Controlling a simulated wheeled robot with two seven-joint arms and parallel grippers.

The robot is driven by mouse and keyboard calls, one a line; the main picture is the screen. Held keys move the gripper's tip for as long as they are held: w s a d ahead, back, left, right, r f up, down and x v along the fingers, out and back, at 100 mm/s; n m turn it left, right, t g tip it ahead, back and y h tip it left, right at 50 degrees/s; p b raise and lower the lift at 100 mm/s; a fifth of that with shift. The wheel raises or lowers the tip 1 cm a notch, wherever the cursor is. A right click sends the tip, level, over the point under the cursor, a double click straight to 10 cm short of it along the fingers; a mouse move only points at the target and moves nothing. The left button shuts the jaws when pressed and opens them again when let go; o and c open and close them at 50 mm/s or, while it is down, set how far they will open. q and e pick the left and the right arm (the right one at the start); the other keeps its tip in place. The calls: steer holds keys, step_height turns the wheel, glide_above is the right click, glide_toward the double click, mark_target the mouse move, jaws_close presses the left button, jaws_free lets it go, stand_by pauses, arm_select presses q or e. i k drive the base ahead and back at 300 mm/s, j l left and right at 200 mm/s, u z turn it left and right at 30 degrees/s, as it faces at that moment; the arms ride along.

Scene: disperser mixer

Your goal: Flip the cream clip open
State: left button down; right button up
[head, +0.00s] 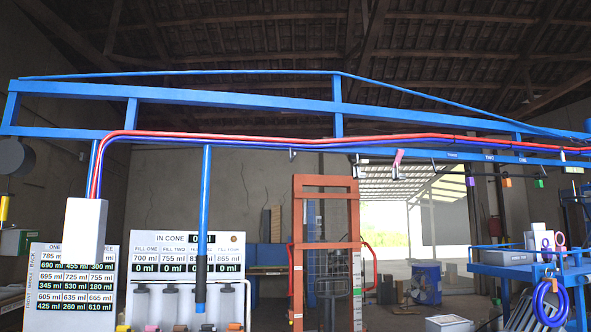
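A small pale piece (563,156) sits at the right end of the blue overhead beam, beside the red hose. It may be the cream clip, but it is too small to tell its colour for sure or whether it is open. A pink clip-like piece (398,158) stands tilted up on the beam. Purple (470,181), orange (506,182) and green (539,183) tags hang below the beam to its right. Neither of my grippers shows in the head view.
The blue beam (240,97) with red and blue hoses (250,138) spans the view. An orange frame (326,250) stands mid-floor. Boards with ml figures (187,255) stand at left. A blue table (520,270) with boxes and a coiled blue hose (550,303) is at right.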

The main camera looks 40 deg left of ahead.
mark_target(363, 161)
steer(key=u, duration=0.75)
steer(key=i+l+z, duration=0.25)
steer(key=i+l, duration=0.25)
steer(key=k+l, duration=0.05)
steer(key=l, duration=0.05)
